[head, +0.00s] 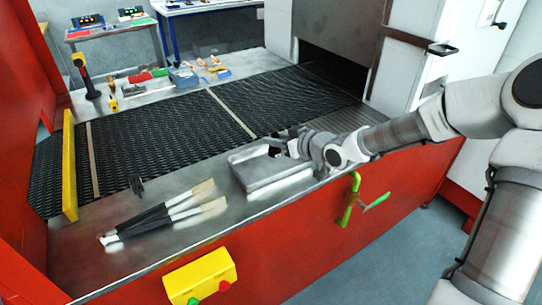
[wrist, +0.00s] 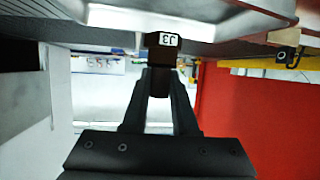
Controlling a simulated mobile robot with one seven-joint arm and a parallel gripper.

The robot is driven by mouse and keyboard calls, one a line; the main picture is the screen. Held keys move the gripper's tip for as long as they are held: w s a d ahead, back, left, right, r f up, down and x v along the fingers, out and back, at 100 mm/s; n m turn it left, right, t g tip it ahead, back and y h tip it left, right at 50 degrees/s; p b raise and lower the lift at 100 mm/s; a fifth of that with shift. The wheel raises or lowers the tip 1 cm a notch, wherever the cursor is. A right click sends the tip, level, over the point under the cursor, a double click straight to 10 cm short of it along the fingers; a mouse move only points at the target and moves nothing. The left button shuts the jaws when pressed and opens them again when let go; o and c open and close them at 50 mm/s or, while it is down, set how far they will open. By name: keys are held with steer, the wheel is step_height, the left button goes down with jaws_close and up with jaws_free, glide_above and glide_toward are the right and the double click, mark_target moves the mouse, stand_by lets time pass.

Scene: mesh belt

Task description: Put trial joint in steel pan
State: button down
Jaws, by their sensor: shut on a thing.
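The steel pan (head: 255,172) is a shallow grey tray on the metal ledge in front of the mesh belt. My gripper (head: 284,142) is over the back right part of the pan in the head view. In the wrist view my gripper (wrist: 162,78) is shut on a dark, blocky trial joint (wrist: 162,50) with a white tag reading J3, which appears turned over. A pale metal tray-like surface, seemingly the pan (wrist: 150,18), fills the top of the wrist view. I cannot tell whether the joint touches it. In the head view my gripper mostly hides the joint.
Several brushes (head: 165,212) and a small dark piece (head: 136,185) lie on the ledge left of the pan. A green valve handle (head: 352,200) and a yellow button box (head: 203,277) stick out from the red front. The ledge between brushes and pan is clear.

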mark_target(278, 152)
steer(key=shift+w+a+f, duration=0.35)
steer(key=shift+w+a, duration=0.05)
steer(key=shift+a, duration=0.1)
steer(key=shift+f, duration=0.2)
steer(key=shift+f+b, duration=0.55)
steer(key=shift+f, duration=1.25)
steer(key=shift+f, duration=0.25)
steer(key=c, duration=0.7)
jaws_free()
steer(key=shift+r, duration=0.1)
steer(key=shift+r, duration=0.25)
steer(key=p+v, duration=0.3)
steer(key=v, duration=0.9)
steer(key=shift+f, duration=0.1)
